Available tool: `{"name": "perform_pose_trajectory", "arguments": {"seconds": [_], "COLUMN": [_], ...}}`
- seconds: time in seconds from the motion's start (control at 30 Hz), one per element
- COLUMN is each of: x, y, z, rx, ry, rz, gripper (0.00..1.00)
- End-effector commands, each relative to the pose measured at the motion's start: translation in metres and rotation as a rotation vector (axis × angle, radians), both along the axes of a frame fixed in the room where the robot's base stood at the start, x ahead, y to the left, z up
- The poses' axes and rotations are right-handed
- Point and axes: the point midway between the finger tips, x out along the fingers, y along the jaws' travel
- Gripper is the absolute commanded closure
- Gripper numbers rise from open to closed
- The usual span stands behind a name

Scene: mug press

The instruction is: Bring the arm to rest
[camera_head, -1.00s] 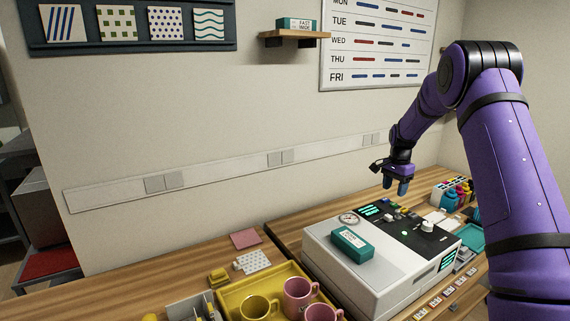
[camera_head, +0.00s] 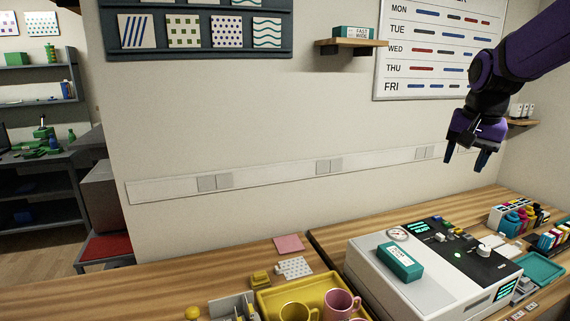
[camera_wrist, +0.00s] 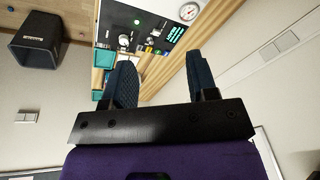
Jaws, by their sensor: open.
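My purple arm reaches in from the upper right of the head view. My gripper (camera_head: 467,162) hangs in the air in front of the wall, above the right end of the bench and clear of it. Its two blue fingers are apart with nothing between them. In the wrist view the two fingers (camera_wrist: 160,85) also stand apart and empty. The white press (camera_head: 375,292) with its black control panel sits on the bench below and to the left of my gripper. A teal box (camera_head: 400,262) lies on top of the press.
A yellow tray (camera_head: 270,304) with mugs stands left of the press. Coloured bottles (camera_head: 515,221) and a teal tray (camera_head: 541,268) are at the right. A wall shelf (camera_head: 351,43) and a whiteboard (camera_head: 430,88) hang behind. A dark box-shaped object (camera_wrist: 38,42) shows in the wrist view.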

Motion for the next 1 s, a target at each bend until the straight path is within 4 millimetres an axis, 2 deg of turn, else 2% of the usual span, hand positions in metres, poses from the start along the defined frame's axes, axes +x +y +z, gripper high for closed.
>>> {"name": "perform_pose_trajectory", "arguments": {"seconds": [0.03,0.3,0.6,0.8,1.0], "x": [-0.018,-0.102,-0.193,-0.236,-0.253], "y": [0.008,0.039,0.062,0.07,0.073], "z": [0.008,0.025,0.018,0.004,-0.005], "rx": [-0.008,-0.059,-0.126,-0.164,-0.181], "ry": [-0.017,-0.086,-0.16,-0.197,-0.211], "rz": [0.033,0.219,0.418,0.52,0.564], "gripper": [0.47,0.47,0.47,0.47,0.47]}}
